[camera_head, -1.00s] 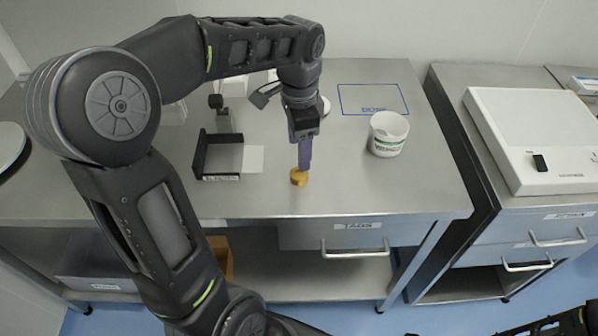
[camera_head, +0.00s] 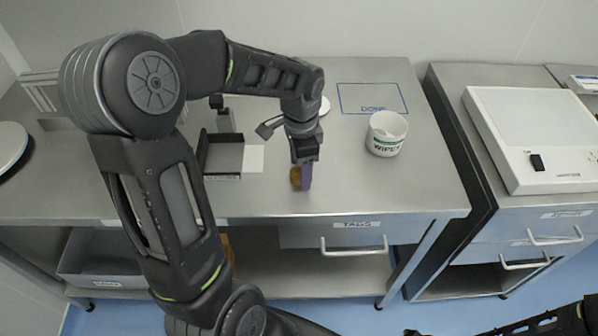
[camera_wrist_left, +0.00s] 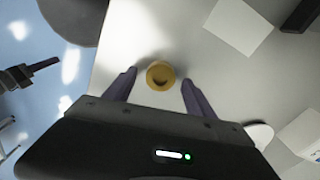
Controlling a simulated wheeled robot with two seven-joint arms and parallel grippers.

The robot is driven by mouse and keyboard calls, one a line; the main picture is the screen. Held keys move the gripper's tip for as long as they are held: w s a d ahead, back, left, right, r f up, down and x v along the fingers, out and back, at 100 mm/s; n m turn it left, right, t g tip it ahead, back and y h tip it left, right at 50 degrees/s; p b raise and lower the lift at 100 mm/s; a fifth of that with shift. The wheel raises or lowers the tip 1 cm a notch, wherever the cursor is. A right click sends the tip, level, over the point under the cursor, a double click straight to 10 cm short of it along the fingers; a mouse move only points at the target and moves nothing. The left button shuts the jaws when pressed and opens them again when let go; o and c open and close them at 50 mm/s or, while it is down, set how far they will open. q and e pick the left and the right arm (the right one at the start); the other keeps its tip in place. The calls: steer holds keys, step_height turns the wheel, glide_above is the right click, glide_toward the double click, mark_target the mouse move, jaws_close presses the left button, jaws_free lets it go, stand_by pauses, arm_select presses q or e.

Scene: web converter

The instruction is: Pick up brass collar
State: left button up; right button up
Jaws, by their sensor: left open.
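The brass collar (camera_head: 295,177) is a small gold ring on the steel bench top, near the front edge. In the left wrist view the collar (camera_wrist_left: 160,75) lies between the two spread purple fingers, near their tips, with a gap on each side. My left gripper (camera_head: 304,184) is open and points down at the collar; in the head view its finger covers part of the collar. The left gripper also shows in the left wrist view (camera_wrist_left: 158,82). My right gripper cannot be made out; only a dark part of my right arm shows at the head view's bottom right corner.
A white wipes tub (camera_head: 386,134) stands right of the gripper. A blue outlined area (camera_head: 372,98) lies behind it. A black open-sided holder (camera_head: 222,158) and a white card (camera_head: 253,158) are to the left. The bench to the right of the collar is clear.

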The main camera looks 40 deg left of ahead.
arm_select(q)
steer(key=shift+f, duration=0.35)
stand_by(0.3)
jaws_close()
stand_by(0.5)
